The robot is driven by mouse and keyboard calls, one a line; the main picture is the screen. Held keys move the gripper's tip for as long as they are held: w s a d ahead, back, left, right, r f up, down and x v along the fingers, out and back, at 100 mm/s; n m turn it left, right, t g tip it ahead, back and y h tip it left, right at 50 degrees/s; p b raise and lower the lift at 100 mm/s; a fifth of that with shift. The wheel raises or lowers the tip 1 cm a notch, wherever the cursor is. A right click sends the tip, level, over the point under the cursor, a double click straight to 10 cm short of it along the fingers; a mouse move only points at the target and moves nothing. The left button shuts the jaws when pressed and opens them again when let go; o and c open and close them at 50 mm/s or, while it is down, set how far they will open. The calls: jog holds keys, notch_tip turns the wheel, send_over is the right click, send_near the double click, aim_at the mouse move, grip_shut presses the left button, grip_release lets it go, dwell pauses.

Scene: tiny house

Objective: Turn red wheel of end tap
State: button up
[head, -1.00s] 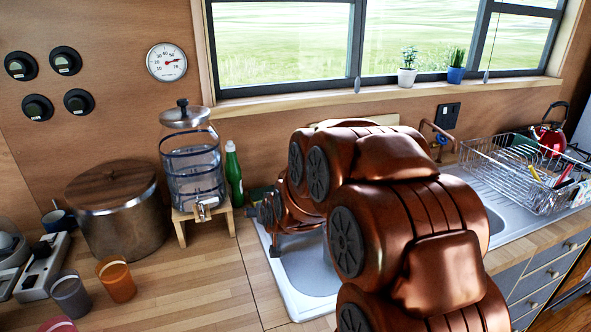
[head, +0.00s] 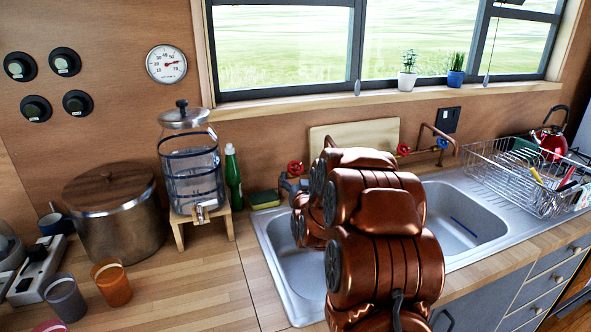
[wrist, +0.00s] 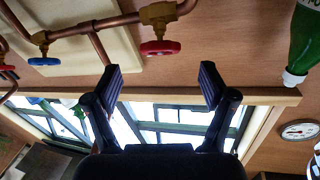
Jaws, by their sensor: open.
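In the head view, a red wheel (head: 295,168) shows on the pipework at the left end, behind the sink. In the wrist view, which is upside down, a red wheel (wrist: 160,47) hangs on a brass valve (wrist: 158,14) of a copper pipe. My gripper (wrist: 160,80) is open and empty, its two dark fingers spread apart. The wheel appears between the finger directions, beyond the tips and apart from them. In the head view my copper-coloured arm hides the gripper.
A blue wheel (wrist: 44,61) and part of another red wheel (wrist: 8,70) sit beside it. A cutting board (head: 355,139) leans behind the pipes. A green bottle (head: 233,177), sponge (head: 265,199) and water dispenser (head: 191,165) stand left of the sink (head: 468,205).

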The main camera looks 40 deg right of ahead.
aim_at(296, 170)
jog(key=shift+p+x, duration=0.95)
jog(key=shift+x, duration=2.55)
jog(key=shift+c, duration=0.2)
jog(key=c, duration=1.1)
jog(key=shift+a, duration=0.1)
jog(key=shift+c, duration=0.2)
